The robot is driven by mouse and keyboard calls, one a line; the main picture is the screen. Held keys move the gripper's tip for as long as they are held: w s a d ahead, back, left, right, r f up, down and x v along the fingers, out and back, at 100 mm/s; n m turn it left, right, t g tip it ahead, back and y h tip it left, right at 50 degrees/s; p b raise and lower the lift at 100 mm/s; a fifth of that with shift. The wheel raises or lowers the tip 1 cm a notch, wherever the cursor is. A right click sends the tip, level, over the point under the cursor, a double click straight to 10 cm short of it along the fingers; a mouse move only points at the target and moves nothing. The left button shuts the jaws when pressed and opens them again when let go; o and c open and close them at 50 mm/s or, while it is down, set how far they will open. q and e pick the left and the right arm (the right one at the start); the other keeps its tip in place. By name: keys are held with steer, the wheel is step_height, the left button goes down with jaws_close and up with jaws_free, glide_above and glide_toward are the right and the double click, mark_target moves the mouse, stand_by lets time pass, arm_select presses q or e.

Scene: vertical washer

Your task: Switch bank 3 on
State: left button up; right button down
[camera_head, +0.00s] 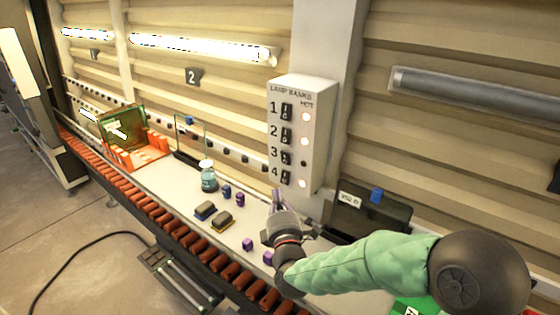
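The white lamp banks panel (302,135) is mounted on the wall pillar, with black switches numbered 1 to 4 in a column. The bank 3 switch (286,156) is third from the top. The small indicator beside it (303,163) is dark, while those beside 1, 2 and 4 glow. My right gripper (278,194) is just below the panel, under switch 4, with its fingers pointing up. The fingers are small here, and I cannot tell whether they are apart. My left gripper is not in view.
Lit tube lamps (200,46) hang on the left wall; the tube at right (470,91) is unlit. A dark box (368,214) stands right of the panel, behind my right arm.

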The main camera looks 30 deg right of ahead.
steer(key=p, duration=0.2)
glide_toward(281, 155)
steer(key=w+a, duration=0.2)
steer(key=w, duration=0.3)
steer(key=d, duration=0.3)
steer(key=shift+w+d+r+p, duration=0.3)
steer(key=shift+w+r+p, duration=0.05)
steer(key=shift+r, duration=0.05)
steer(key=shift+w+d+r+m+g+p, duration=0.15)
steer(key=shift+d+r+m+g+p, duration=0.15)
steer(key=shift+r+m+g+p, duration=0.25)
steer(key=shift+f+y+p, duration=0.15)
steer(key=shift+y+p, duration=0.15)
steer(key=shift+f, duration=0.15)
steer(key=shift+d, duration=0.1)
